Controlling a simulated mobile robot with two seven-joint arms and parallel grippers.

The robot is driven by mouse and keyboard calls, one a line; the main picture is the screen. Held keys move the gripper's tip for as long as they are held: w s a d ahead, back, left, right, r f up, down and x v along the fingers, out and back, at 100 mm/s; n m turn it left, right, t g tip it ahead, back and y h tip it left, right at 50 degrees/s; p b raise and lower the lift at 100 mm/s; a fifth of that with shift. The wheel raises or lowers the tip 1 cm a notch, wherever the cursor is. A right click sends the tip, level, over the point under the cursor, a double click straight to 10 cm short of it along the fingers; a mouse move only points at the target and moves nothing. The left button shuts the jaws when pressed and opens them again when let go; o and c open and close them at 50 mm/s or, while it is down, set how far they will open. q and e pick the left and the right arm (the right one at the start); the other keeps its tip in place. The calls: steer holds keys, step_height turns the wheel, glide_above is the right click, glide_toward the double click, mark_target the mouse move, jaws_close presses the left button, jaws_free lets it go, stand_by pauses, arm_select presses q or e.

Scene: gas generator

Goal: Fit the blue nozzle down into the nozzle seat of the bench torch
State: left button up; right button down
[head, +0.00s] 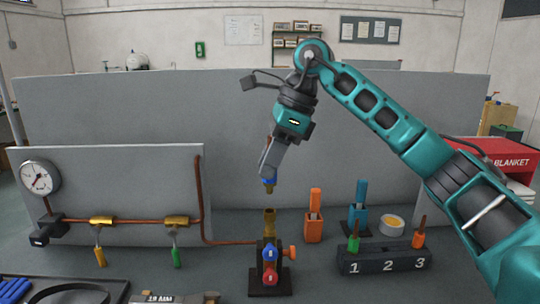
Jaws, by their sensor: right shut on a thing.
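My right gripper (268,172) hangs in the middle of the head view and is shut on the blue nozzle (269,184). The nozzle is a small blue piece with a brass-coloured lower end, pointing down. It is held apart from and above the bench torch (266,283). The torch stands upright on a dark base, with a blue knob, a red knob and an orange knob at its right side. Its brass nozzle seat (269,222) is the tube at the top, almost straight below the nozzle in the picture. My left gripper is not in view.
A copper pipe (203,205) runs to the torch from the gauge panel (150,180) at left. An orange holder (313,228), a blue holder (359,218), a yellow roll (392,225) and a numbered block (384,258) stand at right. A tray (120,287) lies front left.

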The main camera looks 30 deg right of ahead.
mark_target(273, 181)
steer(key=shift+f+b, duration=0.65)
steer(key=shift+f, duration=0.7)
steer(key=shift+p, duration=0.6)
stand_by(0.7)
steer(key=shift+f+b, duration=0.4)
steer(key=shift+f, duration=0.15)
steer(key=shift+f+b, duration=0.6)
steer(key=shift+f, duration=0.45)
steer(key=c, duration=0.9)
jaws_free()
steer(key=shift+o, duration=0.2)
steer(key=shift+r, duration=0.1)
